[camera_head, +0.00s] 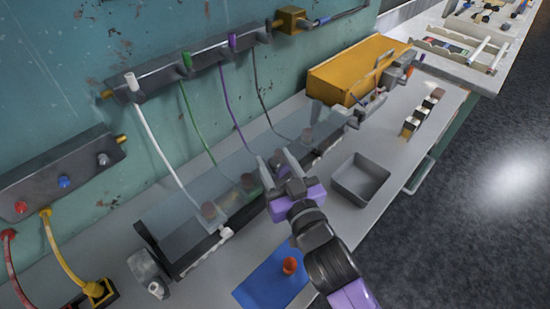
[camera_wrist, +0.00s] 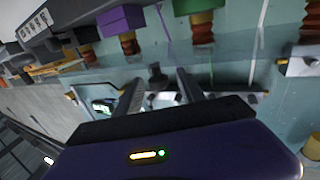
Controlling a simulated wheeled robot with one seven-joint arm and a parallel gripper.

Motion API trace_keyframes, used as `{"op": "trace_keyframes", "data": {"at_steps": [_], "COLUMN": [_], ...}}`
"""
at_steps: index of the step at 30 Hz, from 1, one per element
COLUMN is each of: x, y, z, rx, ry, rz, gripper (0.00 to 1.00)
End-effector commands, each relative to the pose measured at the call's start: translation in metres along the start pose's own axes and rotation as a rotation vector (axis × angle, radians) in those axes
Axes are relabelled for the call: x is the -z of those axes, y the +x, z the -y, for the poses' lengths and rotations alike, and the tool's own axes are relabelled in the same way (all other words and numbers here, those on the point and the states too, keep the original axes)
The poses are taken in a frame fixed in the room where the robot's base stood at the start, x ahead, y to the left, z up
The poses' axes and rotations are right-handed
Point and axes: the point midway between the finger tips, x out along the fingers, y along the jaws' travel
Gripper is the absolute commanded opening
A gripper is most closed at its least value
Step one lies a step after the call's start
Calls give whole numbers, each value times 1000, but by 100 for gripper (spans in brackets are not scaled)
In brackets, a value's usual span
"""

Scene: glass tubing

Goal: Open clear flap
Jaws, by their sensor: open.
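The clear flap (camera_head: 170,208) is a long see-through panel along the bench at the foot of the wall, over a dark trough. Its edge also shows as a pale glassy band in the wrist view (camera_wrist: 220,52). My gripper (camera_head: 274,168) is at the flap's front side, near its middle. I cannot tell whether a fingertip touches the flap.
White, green and purple tubes (camera_head: 232,105) run from a wall rail down behind the flap. A grey tray (camera_head: 360,180) is right of my gripper. A blue mat (camera_head: 262,284) with a red knob (camera_head: 290,265) lies in front. A yellow box (camera_head: 350,68) stands at the back right.

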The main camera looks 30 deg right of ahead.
Motion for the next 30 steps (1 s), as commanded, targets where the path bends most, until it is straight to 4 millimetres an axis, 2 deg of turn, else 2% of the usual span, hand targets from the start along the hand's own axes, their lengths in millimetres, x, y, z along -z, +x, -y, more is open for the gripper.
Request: {"op": "trace_keyframes", "data": {"at_steps": [9, 16, 30], "x": [0, 0, 0], "y": [3, 2, 2], "z": [0, 0, 0], "rx": [0, 0, 0], "ry": [0, 0, 0], "rz": [-1, -1, -1], "gripper": [45, 0, 0]}}
